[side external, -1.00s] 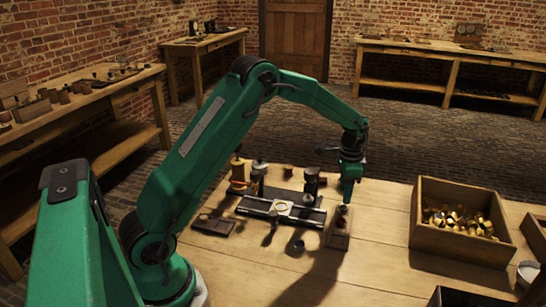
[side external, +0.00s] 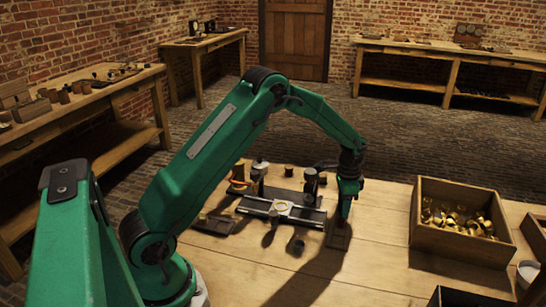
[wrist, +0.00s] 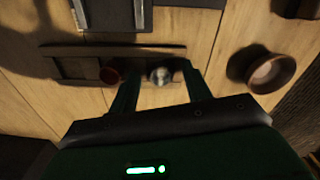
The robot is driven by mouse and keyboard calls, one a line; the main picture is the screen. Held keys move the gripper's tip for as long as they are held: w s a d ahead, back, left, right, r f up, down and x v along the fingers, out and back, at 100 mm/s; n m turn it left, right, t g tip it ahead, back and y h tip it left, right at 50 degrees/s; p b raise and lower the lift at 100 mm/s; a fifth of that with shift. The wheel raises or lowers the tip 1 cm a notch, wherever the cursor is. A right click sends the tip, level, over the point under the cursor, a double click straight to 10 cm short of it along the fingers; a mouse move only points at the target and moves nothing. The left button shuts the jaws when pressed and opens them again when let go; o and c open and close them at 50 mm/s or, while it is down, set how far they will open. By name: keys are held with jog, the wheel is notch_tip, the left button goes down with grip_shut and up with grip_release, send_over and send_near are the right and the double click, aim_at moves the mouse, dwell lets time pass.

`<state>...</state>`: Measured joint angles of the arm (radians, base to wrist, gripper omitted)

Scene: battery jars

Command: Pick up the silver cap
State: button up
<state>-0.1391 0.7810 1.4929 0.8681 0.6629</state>
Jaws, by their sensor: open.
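The silver cap (wrist: 160,75) is a small round shiny piece in the wrist view, seen between the tips of my two fingers. My gripper (wrist: 158,84) is open, with one finger on each side of the cap; I cannot tell whether either touches it. In the side view my gripper (side external: 345,213) points down just above a small wooden tray (side external: 338,241) at the right of the work area. The cap cannot be made out there, hidden by my gripper.
A reddish-brown round piece (wrist: 110,75) lies just left of my left finger. A brown cup (wrist: 270,72) stands to the right. A dark rail fixture (side external: 282,211) is left of the tray. A wooden crate (side external: 431,229) of brass pieces stands right, with bare table between.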

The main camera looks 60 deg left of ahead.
dwell(0.3)
jog(key=c, duration=1)
jog(key=shift+c, duration=0.2)
jog(key=shift+r, duration=0.2)
jog(key=shift+r, duration=0.6)
jog(key=r, duration=0.1)
jog(key=d+r, duration=0.1)
jog(key=r, duration=0.1)
jog(key=shift+s+r, duration=0.1)
jog(key=shift+s, duration=0.05)
jog(key=s+d+r, duration=0.4)
jog(key=d+r, duration=0.2)
jog(key=d, duration=0.3)
jog(key=shift+s+d+r, duration=0.15)
jog(key=shift+d, duration=0.25)
jog(key=shift+r, duration=0.1)
